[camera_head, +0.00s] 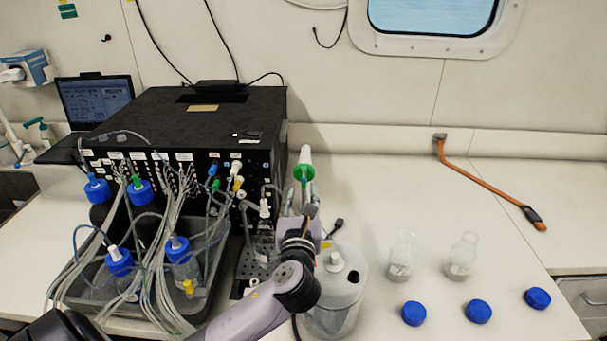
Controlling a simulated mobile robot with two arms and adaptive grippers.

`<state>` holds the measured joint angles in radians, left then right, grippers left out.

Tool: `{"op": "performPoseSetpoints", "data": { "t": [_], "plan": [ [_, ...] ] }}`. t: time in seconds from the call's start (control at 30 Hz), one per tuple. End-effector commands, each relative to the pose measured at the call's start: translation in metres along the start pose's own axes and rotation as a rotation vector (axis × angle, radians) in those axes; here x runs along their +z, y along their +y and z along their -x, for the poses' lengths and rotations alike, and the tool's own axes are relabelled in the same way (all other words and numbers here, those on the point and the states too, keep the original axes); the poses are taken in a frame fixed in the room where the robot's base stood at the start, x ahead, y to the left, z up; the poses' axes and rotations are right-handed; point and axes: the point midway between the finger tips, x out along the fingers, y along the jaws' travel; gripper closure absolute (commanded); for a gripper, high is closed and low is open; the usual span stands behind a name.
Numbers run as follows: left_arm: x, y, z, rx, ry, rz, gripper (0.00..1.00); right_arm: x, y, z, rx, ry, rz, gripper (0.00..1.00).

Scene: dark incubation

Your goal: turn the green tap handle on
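A small green handle (35,122) shows at the far left edge, above the counter beside the laptop; it looks like the tap handle, and its exact setting is too small to tell. My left gripper (303,187) is far to the right of it, in front of the black box's right side. Its fingers point away from me, up to a white tube with a green collar (305,172). The fingers appear to be at the collar, but I cannot tell whether they close on it. My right gripper is not in view.
A black box (190,120) with many tubes stands behind a grey tray (215,240) of blue-capped bottles. A laptop (95,100) is at left. A clear jar (345,300), two flasks (401,258), blue caps (478,311) and an orange tool (485,182) are at right.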

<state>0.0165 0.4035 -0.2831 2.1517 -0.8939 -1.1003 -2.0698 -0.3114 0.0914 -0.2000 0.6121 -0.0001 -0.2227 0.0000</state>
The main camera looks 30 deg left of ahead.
Motion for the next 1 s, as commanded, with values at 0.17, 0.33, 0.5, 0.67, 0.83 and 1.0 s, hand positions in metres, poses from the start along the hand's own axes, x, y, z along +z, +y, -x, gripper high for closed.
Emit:
{"op": "performPoseSetpoints", "data": {
  "t": [0.17,0.33,0.5,0.67,0.83,1.0],
  "plan": [
    [0.003,0.000,-0.038,0.002,0.000,-0.001,0.69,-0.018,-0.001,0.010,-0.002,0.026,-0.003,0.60],
    [0.001,0.000,-0.062,0.000,0.000,-0.001,0.69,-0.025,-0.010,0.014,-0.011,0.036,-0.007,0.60],
    [0.000,0.000,-0.073,-0.001,0.001,0.001,0.69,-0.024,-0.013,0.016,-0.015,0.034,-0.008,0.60],
    [0.000,0.000,-0.074,-0.001,0.001,0.001,0.69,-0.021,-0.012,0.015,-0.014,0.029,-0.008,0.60],
    [0.000,0.000,-0.074,-0.001,0.001,0.001,0.72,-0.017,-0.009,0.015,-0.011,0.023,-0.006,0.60],
    [0.000,0.000,-0.074,-0.001,0.001,0.001,0.83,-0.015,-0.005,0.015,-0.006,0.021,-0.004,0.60]
  ]
}}
